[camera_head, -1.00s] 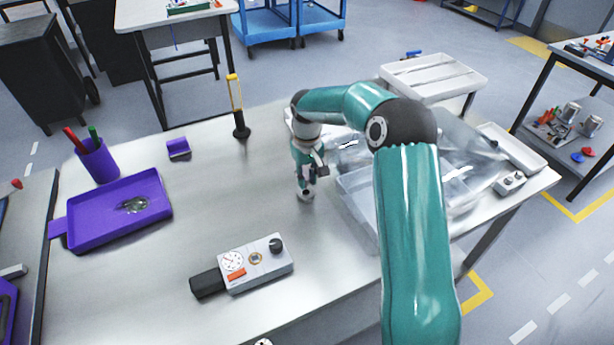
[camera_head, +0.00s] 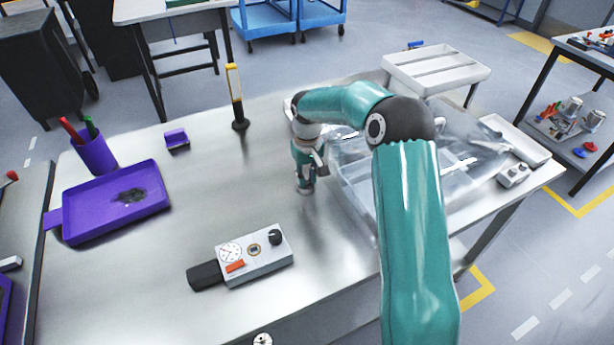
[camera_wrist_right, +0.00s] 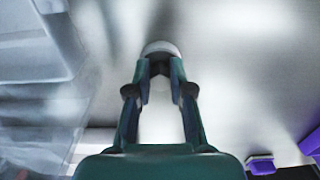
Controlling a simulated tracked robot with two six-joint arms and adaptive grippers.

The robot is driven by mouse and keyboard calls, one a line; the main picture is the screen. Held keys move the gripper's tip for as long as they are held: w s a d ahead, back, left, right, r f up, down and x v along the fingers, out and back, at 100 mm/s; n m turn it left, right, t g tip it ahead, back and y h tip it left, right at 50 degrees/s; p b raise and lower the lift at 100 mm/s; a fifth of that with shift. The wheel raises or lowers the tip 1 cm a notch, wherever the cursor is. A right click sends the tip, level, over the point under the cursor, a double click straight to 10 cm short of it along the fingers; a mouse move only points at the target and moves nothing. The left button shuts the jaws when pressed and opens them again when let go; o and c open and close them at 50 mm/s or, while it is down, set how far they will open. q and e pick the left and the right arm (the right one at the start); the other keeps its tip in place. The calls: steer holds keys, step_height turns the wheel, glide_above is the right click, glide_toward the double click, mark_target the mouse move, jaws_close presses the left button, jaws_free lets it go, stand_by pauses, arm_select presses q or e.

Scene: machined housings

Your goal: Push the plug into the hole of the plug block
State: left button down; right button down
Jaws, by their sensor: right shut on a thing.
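My right gripper (camera_head: 305,182) points down over the middle of the bench, just left of the clear bins. In the right wrist view its two fingers (camera_wrist_right: 160,75) close on a small pale grey, round-ended piece, the plug (camera_wrist_right: 160,47). In the head view the plug (camera_head: 305,190) is tiny at the fingertips, close to the bench top; I cannot tell whether it touches. I cannot pick out the plug block with certainty. My left gripper is not in view.
A grey box (camera_head: 262,262) with a gauge and knob lies in front. A purple tray (camera_head: 85,225), pen cup (camera_head: 95,155) and small purple holder (camera_head: 177,140) are left. A yellow-handled tool (camera_head: 236,97) stands behind. Clear bins (camera_head: 355,195) crowd the right. The bench's left middle is free.

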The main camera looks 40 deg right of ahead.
steer(key=shift+f, duration=0.25)
stand_by(0.3)
steer(key=c, duration=1)
jaws_free()
steer(key=shift+o, duration=0.2)
step_height(320, 180, up, 12)
steer(key=shift+f, duration=0.15)
